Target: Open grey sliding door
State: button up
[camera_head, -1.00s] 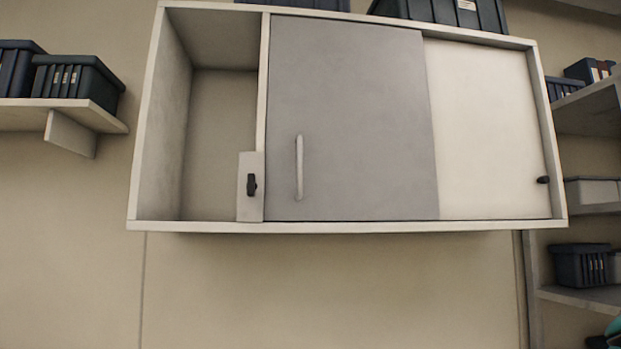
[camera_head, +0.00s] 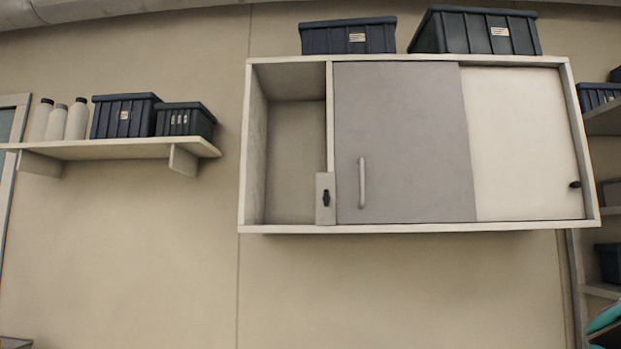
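The grey sliding door (camera_head: 420,140) covers the middle of a wall cabinet (camera_head: 400,229). A light vertical bar handle (camera_head: 362,183) sits near the door's lower left edge. A cream panel (camera_head: 525,145) fills the cabinet's right part, with a small dark knob (camera_head: 574,184) near its right edge. The left compartment (camera_head: 296,150) is open and looks empty. A small plate with a dark latch or switch (camera_head: 325,198) stands at the lower right of that compartment, just left of the grey door. My gripper is not in view.
Two dark bins (camera_head: 348,38) (camera_head: 475,32) stand on top of the cabinet. A wall shelf (camera_head: 100,150) at left holds white bottles (camera_head: 77,119) and two dark bins (camera_head: 124,116). More shelving (camera_head: 602,120) is at the right edge. The wall below the cabinet is clear.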

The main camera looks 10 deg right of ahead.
aim_at(402, 153)
jog(key=u, duration=0.7)
jog(key=i, duration=0.85)
jog(key=z, duration=0.8)
